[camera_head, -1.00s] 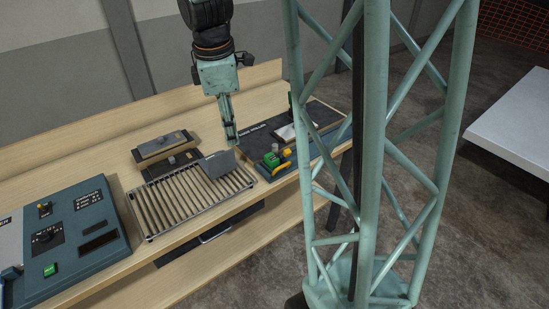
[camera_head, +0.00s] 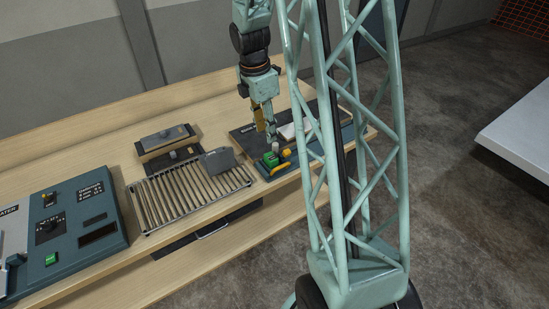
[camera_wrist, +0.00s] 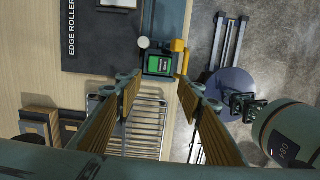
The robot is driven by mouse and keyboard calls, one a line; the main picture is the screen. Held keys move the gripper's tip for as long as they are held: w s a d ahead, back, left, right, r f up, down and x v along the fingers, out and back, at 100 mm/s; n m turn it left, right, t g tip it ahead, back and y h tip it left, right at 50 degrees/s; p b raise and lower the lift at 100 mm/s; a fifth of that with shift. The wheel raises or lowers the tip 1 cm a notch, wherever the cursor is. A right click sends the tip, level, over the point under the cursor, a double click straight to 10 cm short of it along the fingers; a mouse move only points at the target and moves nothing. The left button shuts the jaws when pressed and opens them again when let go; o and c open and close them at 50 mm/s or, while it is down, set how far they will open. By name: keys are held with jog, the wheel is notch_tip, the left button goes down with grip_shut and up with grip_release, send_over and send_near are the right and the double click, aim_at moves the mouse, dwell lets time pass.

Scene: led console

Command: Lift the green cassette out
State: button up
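The green cassette (camera_head: 270,159) sits at the near left end of the dark panel on the bench. In the wrist view the green cassette (camera_wrist: 160,65) shows its labelled top just beyond the fingertips. A yellow handle-like part (camera_wrist: 180,58) stands beside it, and a pale round knob (camera_wrist: 144,42) is next to it. My gripper (camera_head: 267,136) points down above the cassette's end of the panel. In the wrist view my gripper (camera_wrist: 158,88) has its two padded fingers wide apart, with nothing held between them.
A slatted roller rack (camera_head: 185,195) with a grey upright plate (camera_head: 220,160) lies left of the panel. A teal control console (camera_head: 65,235) is farther left. A grey box (camera_head: 165,136) sits behind the rack. My lattice column stands close to the panel.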

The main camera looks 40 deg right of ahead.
jog(key=shift+d+f, duration=0.35)
jog(key=shift+d, duration=0.1)
jog(key=shift+f, duration=0.15)
send_over(271, 156)
jog(key=shift+a+f, duration=0.15)
jog(key=shift+f, duration=3.95)
jog(key=shift+f, duration=0.15)
jog(key=shift+f+b, duration=0.4)
jog(key=shift+f, duration=2.1)
jog(key=shift+c, duration=0.4)
jog(key=c, duration=0.5)
jog(key=shift+o, duration=0.2)
